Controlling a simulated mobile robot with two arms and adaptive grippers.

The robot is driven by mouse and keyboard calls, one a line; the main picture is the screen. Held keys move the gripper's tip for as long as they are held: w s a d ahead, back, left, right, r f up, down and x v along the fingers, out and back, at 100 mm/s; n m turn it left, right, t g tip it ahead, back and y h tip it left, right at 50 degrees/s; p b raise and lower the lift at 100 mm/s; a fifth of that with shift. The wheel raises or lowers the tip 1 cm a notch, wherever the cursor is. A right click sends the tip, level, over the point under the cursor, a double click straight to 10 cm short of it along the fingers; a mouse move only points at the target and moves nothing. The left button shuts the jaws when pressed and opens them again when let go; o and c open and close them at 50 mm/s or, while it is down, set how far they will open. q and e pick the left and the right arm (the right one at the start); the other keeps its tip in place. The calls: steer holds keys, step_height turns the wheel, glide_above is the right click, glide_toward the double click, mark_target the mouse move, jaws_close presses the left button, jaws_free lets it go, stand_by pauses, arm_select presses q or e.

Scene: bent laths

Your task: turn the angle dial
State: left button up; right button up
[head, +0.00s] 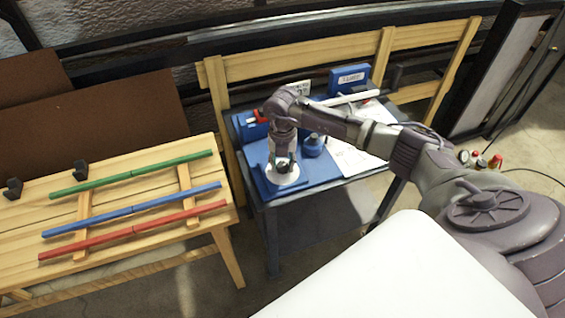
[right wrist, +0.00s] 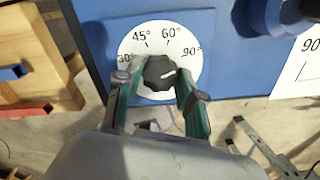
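The angle dial has a dark ribbed knob (right wrist: 159,73) on a round white scale (right wrist: 145,40) marked 30°, 45°, 60° and 90°. The knob's short white mark points right, toward the 90° side. In the head view the white scale (head: 283,182) lies on the blue panel, and my right gripper (head: 283,166) reaches down over it, hiding the knob. In the right wrist view the two fingers of my right gripper (right wrist: 158,80) stand on either side of the knob, their tips against it. My left gripper is not in view.
The blue panel (head: 322,176) lies on a dark table with a blue round knob (head: 312,146) and a paper sheet (head: 352,160). A wooden bench (head: 120,215) at left holds green (head: 130,174), blue (head: 130,209) and red (head: 130,231) laths.

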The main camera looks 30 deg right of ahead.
steer(key=shift+c, duration=0.9)
steer(key=shift+n, duration=0.3)
steer(key=n+b, duration=0.2)
steer(key=n, duration=0.1)
steer(key=shift+n, duration=0.3)
steer(key=shift+n+b, duration=1.1)
steer(key=shift+n, duration=1.2)
steer(key=o, duration=1.1)
